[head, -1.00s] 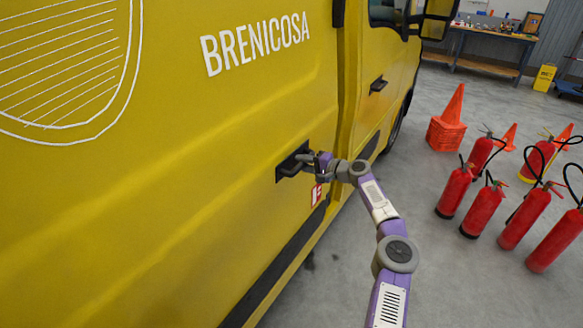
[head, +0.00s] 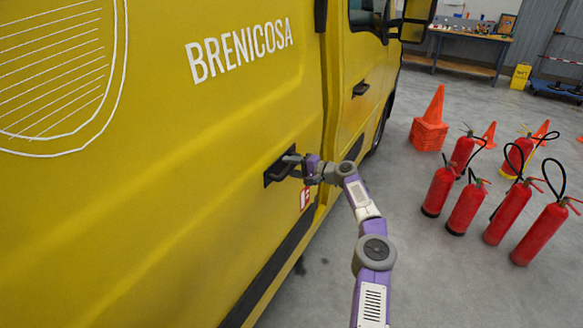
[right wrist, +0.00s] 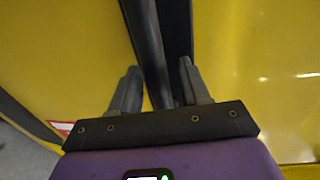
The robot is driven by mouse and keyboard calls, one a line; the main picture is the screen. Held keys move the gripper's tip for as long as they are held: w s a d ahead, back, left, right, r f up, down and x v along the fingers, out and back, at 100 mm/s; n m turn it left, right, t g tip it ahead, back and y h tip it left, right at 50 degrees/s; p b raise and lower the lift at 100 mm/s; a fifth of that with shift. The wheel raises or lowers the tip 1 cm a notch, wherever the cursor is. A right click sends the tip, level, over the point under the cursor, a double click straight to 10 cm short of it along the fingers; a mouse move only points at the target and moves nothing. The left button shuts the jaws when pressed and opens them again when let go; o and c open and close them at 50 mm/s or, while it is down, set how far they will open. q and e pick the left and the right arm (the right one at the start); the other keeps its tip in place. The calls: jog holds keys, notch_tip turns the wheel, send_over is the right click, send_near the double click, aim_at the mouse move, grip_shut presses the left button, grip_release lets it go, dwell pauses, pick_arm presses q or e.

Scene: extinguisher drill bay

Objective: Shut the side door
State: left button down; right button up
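The yellow side door (head: 150,165) of the van fills the left of the head view and bears the white lettering "BRENICOSA". Its dark handle (head: 277,171) sits in a black recess near the door's front edge. My right gripper (head: 297,163) is at this handle. In the right wrist view, the two grey fingers of my right gripper (right wrist: 160,78) stand close on either side of the dark handle bar (right wrist: 151,45). A shadowed strip runs between the door and the cab part; its depth is unclear. The door's rear edge is out of view. My left gripper is not in view.
The cab door (head: 372,75) lies ahead. A workbench (head: 468,52) and a yellow floor sign (head: 520,76) are at the back. Grey floor (head: 420,280) beside my arm is clear.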

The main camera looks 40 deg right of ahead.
jog(key=b+v, duration=0.1)
jog(key=v, duration=0.6)
jog(key=shift+s, duration=0.25)
jog(key=shift+c, duration=0.4)
